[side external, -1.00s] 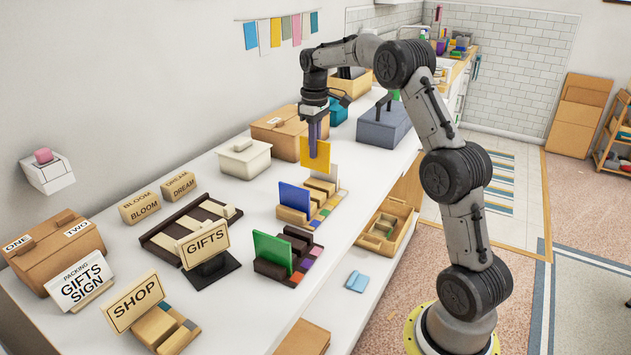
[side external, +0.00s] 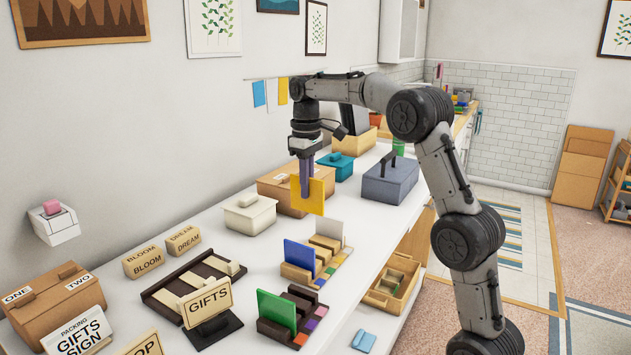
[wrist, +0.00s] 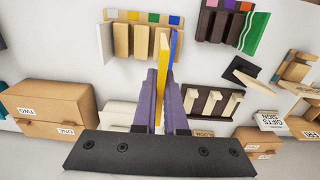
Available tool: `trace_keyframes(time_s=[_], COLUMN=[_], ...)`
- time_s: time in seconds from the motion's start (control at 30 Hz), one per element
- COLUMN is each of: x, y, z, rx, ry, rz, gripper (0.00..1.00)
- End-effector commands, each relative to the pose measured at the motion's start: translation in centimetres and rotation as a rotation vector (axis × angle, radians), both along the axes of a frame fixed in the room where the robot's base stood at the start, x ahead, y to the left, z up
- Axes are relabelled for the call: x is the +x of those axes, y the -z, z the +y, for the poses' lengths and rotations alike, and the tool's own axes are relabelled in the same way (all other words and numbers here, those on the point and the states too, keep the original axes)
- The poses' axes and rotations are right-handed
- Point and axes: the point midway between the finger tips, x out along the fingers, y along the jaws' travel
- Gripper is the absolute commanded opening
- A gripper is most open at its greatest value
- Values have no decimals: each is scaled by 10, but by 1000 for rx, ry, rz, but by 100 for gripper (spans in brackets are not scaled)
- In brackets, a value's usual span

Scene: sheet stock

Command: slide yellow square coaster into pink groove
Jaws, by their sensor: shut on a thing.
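My gripper (side external: 305,188) is shut on the yellow square coaster (side external: 316,200) and holds it in the air above the bench. In the wrist view the coaster (wrist: 162,52) stands edge-on between the purple fingers. Below it is a light wooden rack (side external: 325,262) with several slots and coloured chips along its edge. A blue coaster (side external: 299,255) and a white coaster (side external: 331,230) stand upright in it. The yellow coaster is apart from the rack. A dark rack (side external: 300,297) nearer the camera holds a green coaster (side external: 277,312).
A white lidded box (side external: 249,216) and a cardboard box (side external: 280,185) stand behind the racks. A grey case (side external: 390,182) is farther right. Bare bench lies between the light rack and grey case.

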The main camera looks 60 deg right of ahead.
Motion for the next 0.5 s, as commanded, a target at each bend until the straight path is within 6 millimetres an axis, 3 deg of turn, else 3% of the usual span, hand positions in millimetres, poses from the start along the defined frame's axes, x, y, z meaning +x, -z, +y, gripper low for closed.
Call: trace_keyframes(time_s=[0.3,0.5], x=[-31,-52], y=[0,5], z=[86,121], rx=[-1,0], ry=[-23,-30], rz=[-2,0], gripper=[0,0])
